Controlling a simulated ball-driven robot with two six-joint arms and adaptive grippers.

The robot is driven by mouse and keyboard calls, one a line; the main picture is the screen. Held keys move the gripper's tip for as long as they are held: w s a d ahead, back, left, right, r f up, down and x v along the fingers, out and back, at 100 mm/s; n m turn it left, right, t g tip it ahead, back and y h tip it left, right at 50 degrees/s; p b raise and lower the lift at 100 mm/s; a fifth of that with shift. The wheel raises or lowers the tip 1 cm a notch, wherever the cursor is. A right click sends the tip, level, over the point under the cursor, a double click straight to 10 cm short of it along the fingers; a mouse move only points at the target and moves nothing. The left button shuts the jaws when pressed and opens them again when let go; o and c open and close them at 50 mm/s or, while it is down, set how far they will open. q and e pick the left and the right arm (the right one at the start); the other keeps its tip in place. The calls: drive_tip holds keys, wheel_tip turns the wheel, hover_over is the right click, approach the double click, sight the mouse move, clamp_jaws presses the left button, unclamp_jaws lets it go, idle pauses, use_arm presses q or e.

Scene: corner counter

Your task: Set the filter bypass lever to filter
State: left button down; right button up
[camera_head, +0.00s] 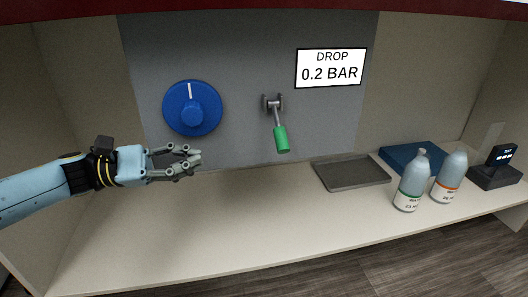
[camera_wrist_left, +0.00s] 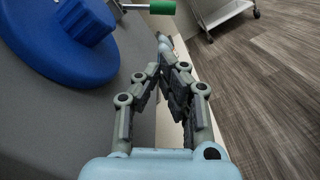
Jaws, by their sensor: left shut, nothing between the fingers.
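The lever (camera_head: 276,110) is mounted on the grey back panel (camera_head: 235,60) and has a green grip (camera_head: 281,139). It hangs down, tilted slightly to the right at its lower end. The grip also shows at the top of the left wrist view (camera_wrist_left: 162,6). My left gripper (camera_head: 199,159) is shut and empty, left of the lever and a little lower, below the blue knob (camera_head: 192,108). A clear gap separates its fingertips from the green grip. The fingers also show in the left wrist view (camera_wrist_left: 170,62). My right gripper is in neither view.
A sign (camera_head: 331,68) reads "DROP 0.2 BAR". A grey tray (camera_head: 350,174), a blue tray (camera_head: 412,155), a green-labelled bottle (camera_head: 412,181), an orange-labelled bottle (camera_head: 451,177) and a dark device (camera_head: 497,170) stand at right. The counter (camera_head: 220,222) is clear at left and centre.

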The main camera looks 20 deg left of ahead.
use_arm(q)
drive_tip(key=b, duration=0.2)
approach(279, 128)
drive_tip(key=w+d+f, duration=0.5)
drive_tip(key=d, duration=0.1)
drive_tip(key=shift+w+a+r, duration=0.15)
drive_tip(key=shift+a, duration=0.05)
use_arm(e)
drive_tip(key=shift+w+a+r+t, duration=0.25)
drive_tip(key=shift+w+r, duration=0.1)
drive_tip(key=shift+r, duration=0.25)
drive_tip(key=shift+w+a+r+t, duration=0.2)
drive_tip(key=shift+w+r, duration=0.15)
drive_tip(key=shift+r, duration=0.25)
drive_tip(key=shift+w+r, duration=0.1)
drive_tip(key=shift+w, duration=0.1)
use_arm(q)
drive_tip(key=shift+r+n+p, duration=0.15)
drive_tip(key=shift+n+p, duration=0.15)
drive_tip(key=shift+p, duration=0.05)
